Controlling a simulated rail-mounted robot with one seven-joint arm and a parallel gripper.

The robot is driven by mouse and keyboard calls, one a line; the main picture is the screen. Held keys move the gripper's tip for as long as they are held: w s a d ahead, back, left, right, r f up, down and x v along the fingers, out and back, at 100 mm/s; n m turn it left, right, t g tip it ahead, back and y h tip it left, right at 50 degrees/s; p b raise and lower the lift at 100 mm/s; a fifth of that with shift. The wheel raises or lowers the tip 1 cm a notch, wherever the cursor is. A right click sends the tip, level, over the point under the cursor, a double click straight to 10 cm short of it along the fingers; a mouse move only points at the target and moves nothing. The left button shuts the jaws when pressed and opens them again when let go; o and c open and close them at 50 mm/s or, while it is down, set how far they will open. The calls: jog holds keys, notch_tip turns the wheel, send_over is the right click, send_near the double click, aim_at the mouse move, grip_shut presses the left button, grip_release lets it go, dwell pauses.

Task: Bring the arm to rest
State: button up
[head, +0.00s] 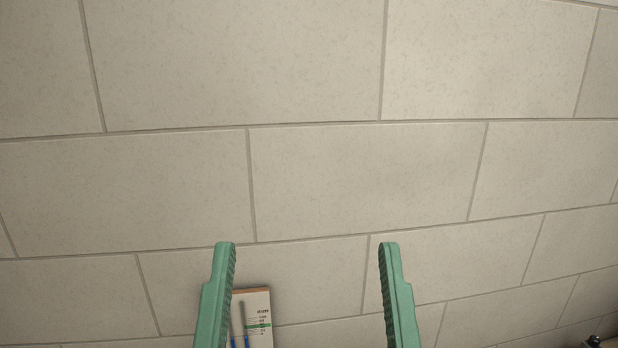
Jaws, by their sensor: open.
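My gripper (307,248) shows at the bottom middle of the head view as two green ribbed fingers. The fingers are wide apart with nothing between their tips. The tiled wall is in view behind them. The rest of my arm is out of view.
A beige tiled wall (330,180) fills most of the view. Behind the left finger is a small white card or box (259,318) with print and a green stripe, with blue-handled items (246,340) by it. A small dark object (594,341) shows at the bottom right corner.

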notch_tip(320, 180, up, 22)
jog(key=p, duration=1.7)
jog(key=shift+p, duration=0.35)
jog(key=shift+a, duration=0.1)
